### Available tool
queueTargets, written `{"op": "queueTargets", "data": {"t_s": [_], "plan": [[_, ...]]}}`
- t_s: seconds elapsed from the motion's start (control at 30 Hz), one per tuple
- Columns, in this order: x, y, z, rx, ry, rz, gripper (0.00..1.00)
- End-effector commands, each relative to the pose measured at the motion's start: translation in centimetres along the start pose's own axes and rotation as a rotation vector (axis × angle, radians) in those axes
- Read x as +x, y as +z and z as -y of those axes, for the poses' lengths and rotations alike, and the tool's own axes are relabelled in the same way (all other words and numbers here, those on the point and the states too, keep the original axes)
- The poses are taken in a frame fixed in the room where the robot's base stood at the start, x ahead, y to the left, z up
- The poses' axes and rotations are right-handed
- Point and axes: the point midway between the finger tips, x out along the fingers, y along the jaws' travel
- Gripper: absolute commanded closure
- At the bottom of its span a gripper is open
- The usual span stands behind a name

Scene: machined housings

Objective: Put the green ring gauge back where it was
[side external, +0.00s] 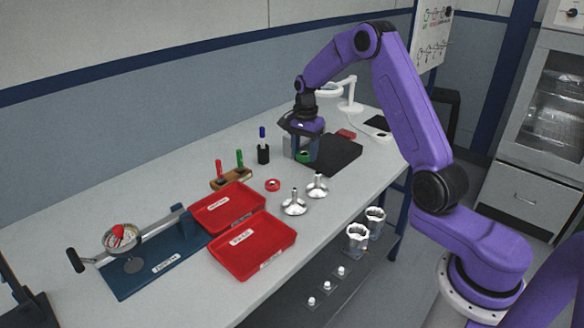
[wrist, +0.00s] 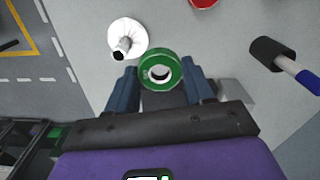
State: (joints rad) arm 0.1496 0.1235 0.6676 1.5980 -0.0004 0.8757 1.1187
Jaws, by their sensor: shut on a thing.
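The green ring gauge (side external: 303,156) is between the fingers of my gripper (side external: 302,147), near the left edge of a black mat (side external: 338,158). In the wrist view the green ring gauge (wrist: 160,70) shows its round face and open bore. The fingertips of my gripper (wrist: 162,82) stand on either side of it, shut on it. I cannot tell how high it is above the surface. A red ring gauge (side external: 272,185) lies on the bench; its edge also shows in the wrist view (wrist: 203,3).
A wooden stand (side external: 231,179) holds red and green-handled gauges. Two metal flanged parts (side external: 294,203) stand at the front. Red trays (side external: 252,246) and a blue-based fixture (side external: 150,260) are at left. A black cup (side external: 263,154) with a blue-topped pen stands behind. Grey block (side external: 288,147) beside my gripper.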

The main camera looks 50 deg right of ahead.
Motion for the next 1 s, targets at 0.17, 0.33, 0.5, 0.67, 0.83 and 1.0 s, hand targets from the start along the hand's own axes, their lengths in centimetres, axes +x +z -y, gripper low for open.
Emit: {"op": "queueTargets", "data": {"t_s": [0.17, 0.33, 0.5, 0.67, 0.83, 1.0], "plan": [[1.9, -1.1, 2.4, 0.000, 0.002, 0.001, 0.84], [4.3, -1.9, 4.1, 0.001, 0.001, 0.001, 0.84], [5.7, -2.3, 5.3, 0.001, 0.000, 0.000, 0.84], [6.1, -2.5, 5.6, 0.001, 0.000, 0.000, 0.84], [7.5, -2.7, 6.0, 0.001, 0.003, 0.001, 0.84], [9.6, -2.7, 6.0, 0.002, 0.001, 0.000, 0.84]]}}
